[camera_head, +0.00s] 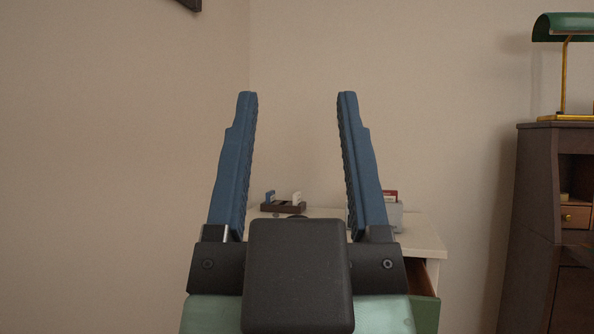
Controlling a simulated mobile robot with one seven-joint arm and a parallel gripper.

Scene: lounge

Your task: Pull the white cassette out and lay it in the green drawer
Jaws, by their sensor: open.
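My gripper (291,95) fills the middle of the head view, its two blue fingers pointing up, wide apart with nothing between them. Beyond it, a small dark brown rack (283,208) stands on a white-topped cabinet (424,238). A small white upright piece, apparently the white cassette (297,197), stands at the rack's right end. The green drawer (427,313) shows at the lower right below the top, pulled open, with part of its brown inside visible. My gripper and arm hide most of the cabinet and drawer.
A blue piece (270,196) stands at the rack's left end. A grey object (397,215) with a red piece (390,195) stands right of the rack, partly behind a finger. A dark wooden desk (540,220) with a green lamp (563,27) is at right.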

